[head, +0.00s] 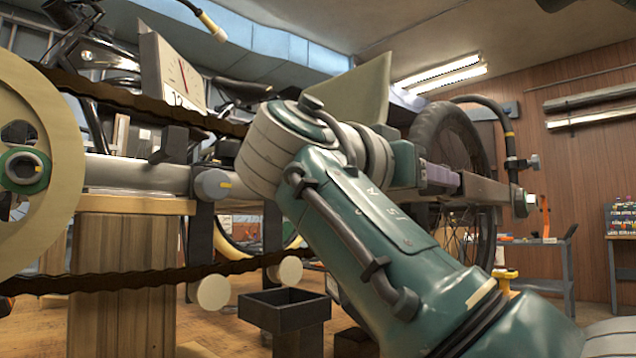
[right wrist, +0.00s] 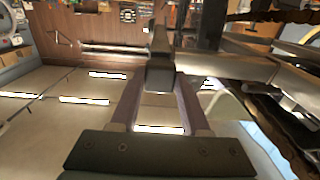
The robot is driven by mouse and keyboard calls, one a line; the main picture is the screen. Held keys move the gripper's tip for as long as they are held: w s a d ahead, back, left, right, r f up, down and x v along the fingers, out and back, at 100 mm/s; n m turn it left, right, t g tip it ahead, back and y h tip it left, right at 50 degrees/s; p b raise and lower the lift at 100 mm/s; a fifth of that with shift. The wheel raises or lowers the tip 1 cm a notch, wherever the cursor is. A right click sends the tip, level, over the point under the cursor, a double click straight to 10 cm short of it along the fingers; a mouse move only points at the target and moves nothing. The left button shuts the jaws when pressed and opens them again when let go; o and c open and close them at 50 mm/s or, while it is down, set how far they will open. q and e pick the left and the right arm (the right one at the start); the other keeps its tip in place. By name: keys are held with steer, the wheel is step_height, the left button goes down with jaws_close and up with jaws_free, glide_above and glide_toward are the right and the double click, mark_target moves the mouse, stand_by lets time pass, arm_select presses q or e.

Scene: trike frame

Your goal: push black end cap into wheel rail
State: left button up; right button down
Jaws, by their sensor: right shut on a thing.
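My right arm crosses the head view from the lower right. Its gripper (head: 452,181) is at the near end of a grey-brown rail (head: 486,190), beside the spoked wheel. In the right wrist view, the two purple fingers of this gripper (right wrist: 157,88) are shut on a small black block, which looks like the end cap (right wrist: 160,78). A narrower grey bar continues straight beyond the block. I cannot tell whether the cap touches the rail or sits in it. The cap is not clearly visible in the head view. My left gripper is not in view.
A black-tyred wheel (head: 447,145) stands behind the rail. A large cream wheel (head: 62,150), dark chains and a wooden block (head: 122,270) are on the left. A black open box (head: 285,308) stands below my arm. A grey side table (head: 540,242) stands farther right.

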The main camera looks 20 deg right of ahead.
stand_by(0.4)
steer(key=shift+x, duration=1.3)
steer(key=shift+x, duration=0.75)
steer(key=shift+c, duration=1.5)
jaws_free()
steer(key=v, duration=1)
steer(key=shift+p, duration=0.35)
